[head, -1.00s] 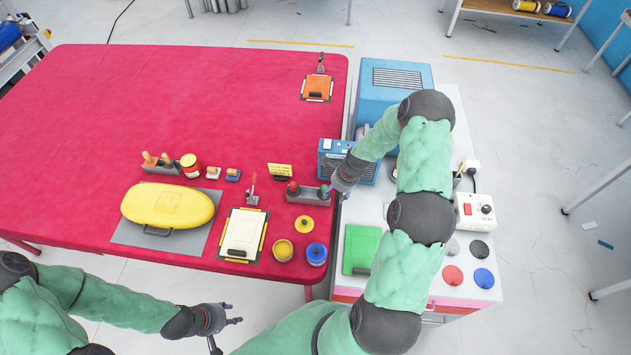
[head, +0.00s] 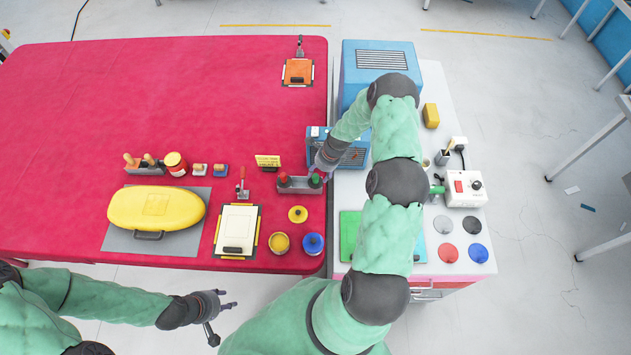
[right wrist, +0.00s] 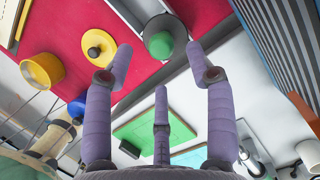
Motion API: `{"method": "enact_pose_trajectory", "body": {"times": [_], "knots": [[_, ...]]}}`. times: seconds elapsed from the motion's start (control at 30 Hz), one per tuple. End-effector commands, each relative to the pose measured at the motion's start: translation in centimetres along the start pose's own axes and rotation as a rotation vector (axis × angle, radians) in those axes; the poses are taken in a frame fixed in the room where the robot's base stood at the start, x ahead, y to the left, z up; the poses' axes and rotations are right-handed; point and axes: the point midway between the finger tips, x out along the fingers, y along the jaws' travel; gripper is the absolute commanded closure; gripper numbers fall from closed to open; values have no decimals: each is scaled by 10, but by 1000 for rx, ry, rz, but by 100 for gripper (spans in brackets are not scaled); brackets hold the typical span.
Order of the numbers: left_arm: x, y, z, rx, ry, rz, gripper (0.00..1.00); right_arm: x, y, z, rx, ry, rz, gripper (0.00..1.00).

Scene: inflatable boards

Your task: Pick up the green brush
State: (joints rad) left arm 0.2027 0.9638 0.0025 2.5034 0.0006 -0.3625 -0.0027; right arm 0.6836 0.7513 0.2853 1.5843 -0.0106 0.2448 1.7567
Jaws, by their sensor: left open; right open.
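A grey holder (head: 299,187) stands near the red table's right edge in the head view. It carries a red-topped piece (head: 283,178) and a green-topped one, the green brush (head: 315,180). In the right wrist view the brush's round green top (right wrist: 160,45) sits in the dark holder, just beyond my fingertips. My right gripper (head: 319,172) is open and empty above the holder's right end; its spread fingers (right wrist: 160,66) frame the green top without visible contact. My left gripper (head: 224,304) is open and empty in front of the table.
A blue box-shaped device (head: 340,150) stands close beyond my right gripper. Yellow (head: 279,243) and blue (head: 313,244) pots and a yellow disc (head: 298,214) lie nearer. A clipboard (head: 237,230) is to the left. The white cabinet (head: 345,190) adjoins on the right.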

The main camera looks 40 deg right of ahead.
Motion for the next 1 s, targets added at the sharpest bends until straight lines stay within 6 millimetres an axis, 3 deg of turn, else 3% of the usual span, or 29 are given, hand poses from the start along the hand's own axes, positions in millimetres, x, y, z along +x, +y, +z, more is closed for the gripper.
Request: {"method": "enact_pose_trajectory", "body": {"times": [0.4,0.77,0.97,1.0], "knots": [[-10,4,0,0,0,0,57,43,-3,0,0,0,2,44],[-10,4,0,0,0,0,57,49,-3,0,0,0,0,44],[-10,4,0,0,0,0,57,49,-3,0,0,0,1,98],[-10,4,0,0,0,0,57,49,-3,0,0,0,1,100]]}}
